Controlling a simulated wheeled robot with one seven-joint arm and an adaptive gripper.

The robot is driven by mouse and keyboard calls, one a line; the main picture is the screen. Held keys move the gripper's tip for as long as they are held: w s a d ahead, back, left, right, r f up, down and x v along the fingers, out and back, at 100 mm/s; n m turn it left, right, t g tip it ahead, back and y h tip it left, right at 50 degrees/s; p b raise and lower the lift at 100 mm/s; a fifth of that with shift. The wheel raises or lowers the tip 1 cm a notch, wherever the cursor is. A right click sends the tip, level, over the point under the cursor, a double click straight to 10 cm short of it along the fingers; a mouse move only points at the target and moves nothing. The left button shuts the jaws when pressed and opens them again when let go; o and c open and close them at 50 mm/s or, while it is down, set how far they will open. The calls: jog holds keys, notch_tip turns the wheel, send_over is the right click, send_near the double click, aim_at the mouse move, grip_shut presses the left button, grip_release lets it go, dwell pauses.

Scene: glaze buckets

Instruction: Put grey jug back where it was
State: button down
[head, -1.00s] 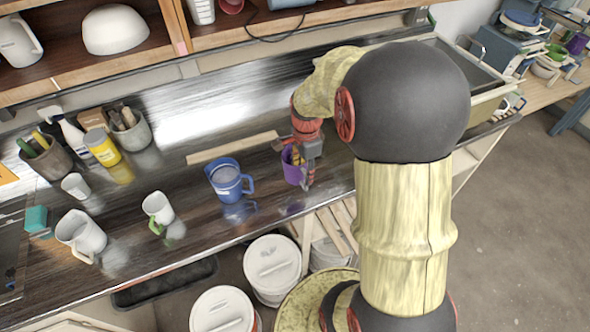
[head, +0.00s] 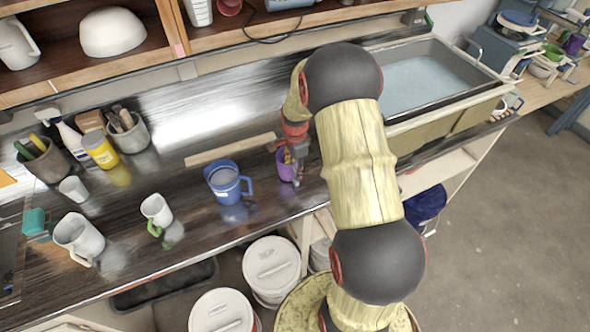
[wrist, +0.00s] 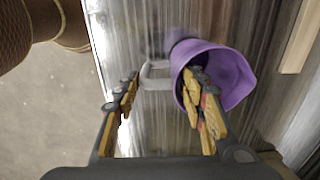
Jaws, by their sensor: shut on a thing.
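A purple jug (head: 286,165) with a pale grey handle is at the front of the metal counter. My gripper (head: 298,170) is shut on it. In the wrist view, one fingertip is inside the purple jug's (wrist: 232,77) mouth and the other is outside, beyond the handle (wrist: 153,76); the exact contact is hard to see. I cannot tell whether its base touches the counter. A large grey-white jug (head: 79,235) stands upright at the counter's left front. A smaller pale jug with a green handle (head: 156,210) stands to its right. Another pale grey jug (head: 16,45) is on the upper shelf.
A blue jug (head: 224,183) stands just left of the purple one. A wooden strip (head: 230,149) lies behind it. A small pale cup (head: 73,187) and tool pots are at left. A water-filled sink (head: 425,82) is at right. Lidded buckets (head: 272,268) stand below the counter edge.

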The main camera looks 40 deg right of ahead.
jog(key=shift+f, duration=0.2)
jog(key=c, duration=1.2)
grip_release()
jog(key=shift+f, duration=0.15)
jog(key=shift+o, duration=0.6)
